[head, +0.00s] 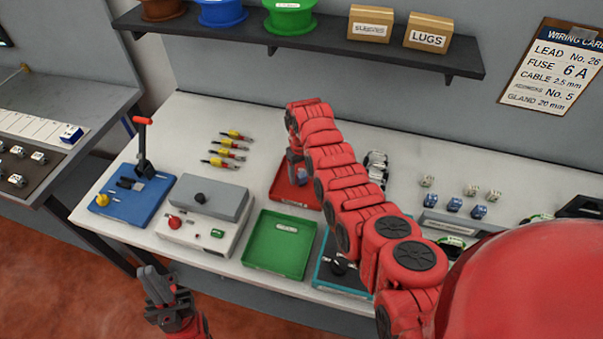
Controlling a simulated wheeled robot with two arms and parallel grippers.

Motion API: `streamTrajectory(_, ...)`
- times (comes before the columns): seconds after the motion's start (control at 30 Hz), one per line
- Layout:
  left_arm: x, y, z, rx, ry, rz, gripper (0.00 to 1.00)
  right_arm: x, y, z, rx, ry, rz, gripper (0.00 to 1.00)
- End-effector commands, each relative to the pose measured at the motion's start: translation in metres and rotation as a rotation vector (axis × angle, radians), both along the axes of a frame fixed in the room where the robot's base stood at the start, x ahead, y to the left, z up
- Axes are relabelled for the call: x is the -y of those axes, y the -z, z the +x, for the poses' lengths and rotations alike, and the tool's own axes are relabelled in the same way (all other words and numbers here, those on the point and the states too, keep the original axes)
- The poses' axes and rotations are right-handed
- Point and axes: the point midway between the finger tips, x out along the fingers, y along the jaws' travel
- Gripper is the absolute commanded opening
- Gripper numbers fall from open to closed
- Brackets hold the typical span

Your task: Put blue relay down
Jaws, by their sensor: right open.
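My right arm reaches across the workbench, and its gripper (293,170) points down over the red tray (282,190). The gripper is open, and its fingers are small and partly hidden by the arm. A small bluish thing (303,175), which looks like the blue relay, shows in the tray beside the fingers. I cannot tell whether the fingers touch it. My left gripper (165,290) is low in front of the bench, apart from everything; I cannot tell whether its jaws are open.
The green tray (280,245), a grey box with a red knob (203,212) and a blue lever press (132,197) stand along the front left. Yellow-and-red leads (228,150) lie behind. Blue parts (466,207) sit at right. A shelf (320,45) overhangs the back.

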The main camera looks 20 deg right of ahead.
Motion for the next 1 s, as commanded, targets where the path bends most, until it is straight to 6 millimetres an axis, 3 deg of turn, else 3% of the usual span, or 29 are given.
streamTrajectory(0.17,0.000,0.001,0.000,0.000,0.000,0.000,0.00,0.000,-0.007,0.002,0.006,0.000,-0.001,0.66)
streamTrajectory(0.37,0.000,0.014,0.000,0.000,0.000,0.000,0.00,0.000,-0.034,0.002,0.008,0.000,0.000,0.66)
streamTrajectory(0.47,0.000,0.027,0.000,0.000,0.000,0.000,0.00,0.000,-0.060,0.003,0.011,-0.001,-0.001,0.66)
streamTrajectory(0.5,0.000,0.011,0.000,-0.001,0.000,0.000,0.00,0.002,-0.081,0.002,0.007,0.002,0.000,0.66)
streamTrajectory(0.6,0.000,-0.003,0.000,0.001,0.000,0.000,0.00,0.002,-0.105,0.001,0.005,0.002,0.000,0.66)
streamTrajectory(1.0,0.000,-0.008,0.000,0.000,0.000,0.000,0.00,0.000,-0.123,0.000,-0.001,0.000,0.000,0.66)
